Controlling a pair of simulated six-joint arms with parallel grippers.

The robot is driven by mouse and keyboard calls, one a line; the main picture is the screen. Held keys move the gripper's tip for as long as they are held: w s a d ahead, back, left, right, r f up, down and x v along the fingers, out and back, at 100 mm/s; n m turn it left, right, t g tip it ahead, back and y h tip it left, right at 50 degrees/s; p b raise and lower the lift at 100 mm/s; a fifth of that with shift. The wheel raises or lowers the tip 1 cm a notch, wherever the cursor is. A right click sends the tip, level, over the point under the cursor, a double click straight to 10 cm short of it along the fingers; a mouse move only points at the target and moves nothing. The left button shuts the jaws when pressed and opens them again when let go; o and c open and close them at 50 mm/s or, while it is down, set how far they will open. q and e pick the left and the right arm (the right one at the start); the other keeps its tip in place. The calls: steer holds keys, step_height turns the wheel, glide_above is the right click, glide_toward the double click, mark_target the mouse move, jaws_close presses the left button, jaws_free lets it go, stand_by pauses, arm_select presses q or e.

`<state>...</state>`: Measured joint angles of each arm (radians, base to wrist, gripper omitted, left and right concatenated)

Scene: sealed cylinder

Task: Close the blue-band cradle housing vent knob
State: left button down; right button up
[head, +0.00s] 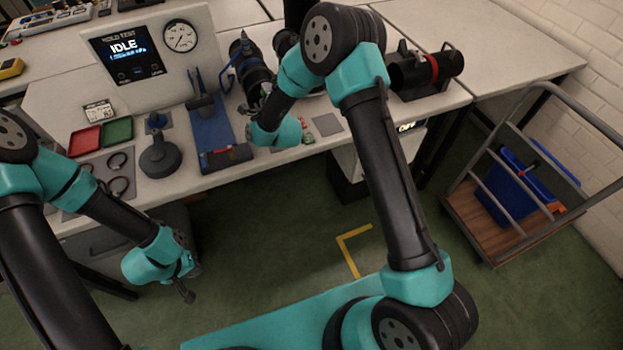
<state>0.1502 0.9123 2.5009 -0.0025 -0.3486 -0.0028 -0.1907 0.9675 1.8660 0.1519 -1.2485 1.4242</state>
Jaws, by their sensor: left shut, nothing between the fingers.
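The blue-band housing (250,72), a dark cylinder with a blue band, lies in its cradle at the back middle of the bench. Its vent knob is too small to make out. My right arm's wrist is just in front of its right end; my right gripper (259,101) shows only as a small dark part there, and its fingers cannot be read. I cannot tell whether it touches the housing. My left gripper (188,293) hangs low in front of the bench, over the floor, shut and empty, well away from the housing.
A red-band dark cylinder (432,68) lies to the right. A gauge box reading IDLE (128,48) stands at the back left. A blue stand (210,128), a grey round-based tool (160,158) and red (85,140) and green (117,131) trays occupy the front. A cart (500,225) stands right.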

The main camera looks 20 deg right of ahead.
steer(key=n, duration=0.4)
steer(key=shift+n, duration=0.3)
steer(key=n, duration=0.3)
steer(key=shift+n, duration=0.4)
steer(key=n, duration=0.4)
steer(key=shift+n, duration=0.3)
steer(key=n, duration=0.4)
steer(key=shift+n, duration=0.3)
steer(key=s, duration=1.7)
steer(key=s+d+f+g, duration=0.1)
steer(key=f, duration=0.1)
steer(key=s+d+f+g, duration=0.1)
steer(key=f+g, duration=0.1)
steer(key=f, duration=0.1)
steer(key=d+f+g, duration=0.1)
steer(key=f, duration=0.2)
steer(key=shift+s+d+f+n+g+y, duration=0.15)
steer(key=shift+s+d+n+g+y, duration=0.15)
steer(key=shift+s+y, duration=0.1)
steer(key=s+d+f+g, duration=0.2)
steer(key=s+f+g, duration=0.2)
steer(key=f, duration=0.3)
steer(key=shift+s+d+f+g+y, duration=0.25)
steer(key=shift+s+g+y, duration=0.15)
steer(key=shift+s, duration=0.45)
